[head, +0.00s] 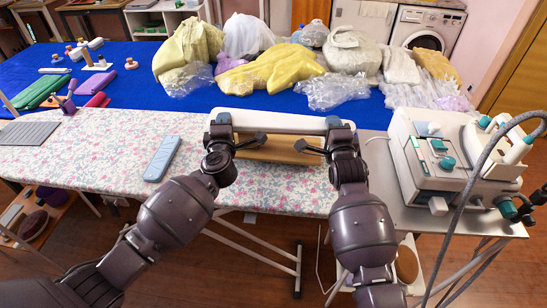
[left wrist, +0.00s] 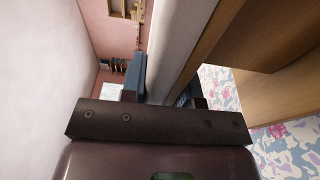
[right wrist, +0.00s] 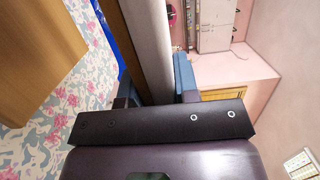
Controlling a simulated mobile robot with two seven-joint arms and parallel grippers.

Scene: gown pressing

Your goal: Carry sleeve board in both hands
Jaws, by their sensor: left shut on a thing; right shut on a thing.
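The sleeve board (head: 275,122) has a long white padded top and a wooden base (head: 280,150) below it. It is level, over the floral ironing board in the head view. My left gripper (head: 224,128) is shut on the left end of its top, and my right gripper (head: 333,132) is shut on the right end. In the left wrist view the white edge and wooden underside (left wrist: 205,45) run between the fingers. The right wrist view shows the same edge (right wrist: 150,40) between the other fingers. Whether the base touches the ironing board cannot be told.
The floral ironing board (head: 90,150) holds a blue-grey pad (head: 162,158) and a grey mat (head: 27,133). A steam iron station (head: 450,160) stands close at right. Behind is a blue table (head: 135,90) with bagged garments (head: 270,70) and several brushes and coloured blocks.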

